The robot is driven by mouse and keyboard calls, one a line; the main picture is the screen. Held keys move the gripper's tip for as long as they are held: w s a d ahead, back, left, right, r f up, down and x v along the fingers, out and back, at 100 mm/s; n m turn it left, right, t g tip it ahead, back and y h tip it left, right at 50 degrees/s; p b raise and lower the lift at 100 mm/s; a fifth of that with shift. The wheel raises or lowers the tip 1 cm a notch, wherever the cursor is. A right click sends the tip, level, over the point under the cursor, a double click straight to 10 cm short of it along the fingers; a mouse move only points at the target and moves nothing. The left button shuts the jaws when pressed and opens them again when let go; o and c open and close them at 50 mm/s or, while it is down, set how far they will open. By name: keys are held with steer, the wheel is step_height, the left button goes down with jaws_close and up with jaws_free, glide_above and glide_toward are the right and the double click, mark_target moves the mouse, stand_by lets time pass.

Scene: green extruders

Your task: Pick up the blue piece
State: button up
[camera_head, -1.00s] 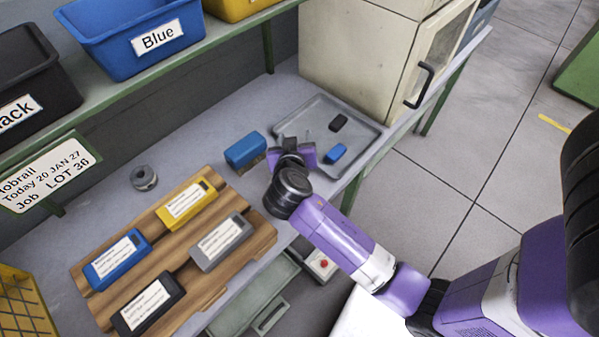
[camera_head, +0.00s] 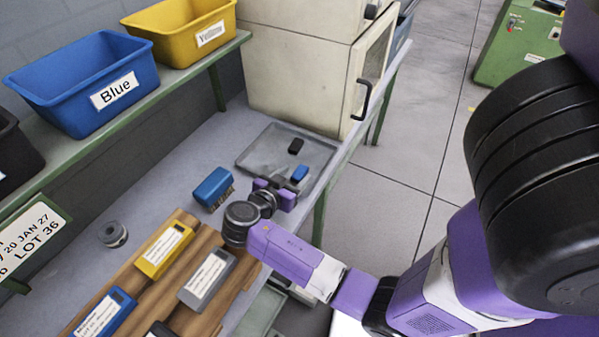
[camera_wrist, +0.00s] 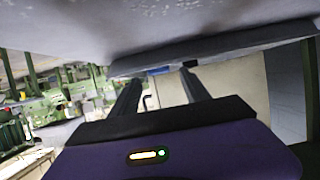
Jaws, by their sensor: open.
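A small blue piece (camera_head: 300,173) lies on the grey tray (camera_head: 256,152) in the head view, near the tray's right side. A small black piece (camera_head: 296,146) lies on the tray behind it. My gripper (camera_head: 279,189) is open at the tray's near edge, just to the lower left of the blue piece, with no piece seen between its fingers. In the wrist view my two dark fingers (camera_wrist: 158,90) stand apart. A grey slab-like surface (camera_wrist: 225,50) crosses above them; I cannot clearly make out the blue piece there.
A blue-topped brush (camera_head: 213,187) stands left of my gripper. A wooden board (camera_head: 228,297) with labelled yellow, grey, blue and black boxes lies nearer. A beige cabinet (camera_head: 290,65) stands behind the tray. Blue (camera_head: 75,85) and yellow (camera_head: 185,30) bins sit on the shelf.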

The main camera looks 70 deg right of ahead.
mark_target(301, 171)
steer(key=shift+x, duration=1.6)
steer(key=shift+f, duration=0.1)
steer(key=shift+c, duration=0.2)
jaws_close()
step_height(301, 171, up, 20)
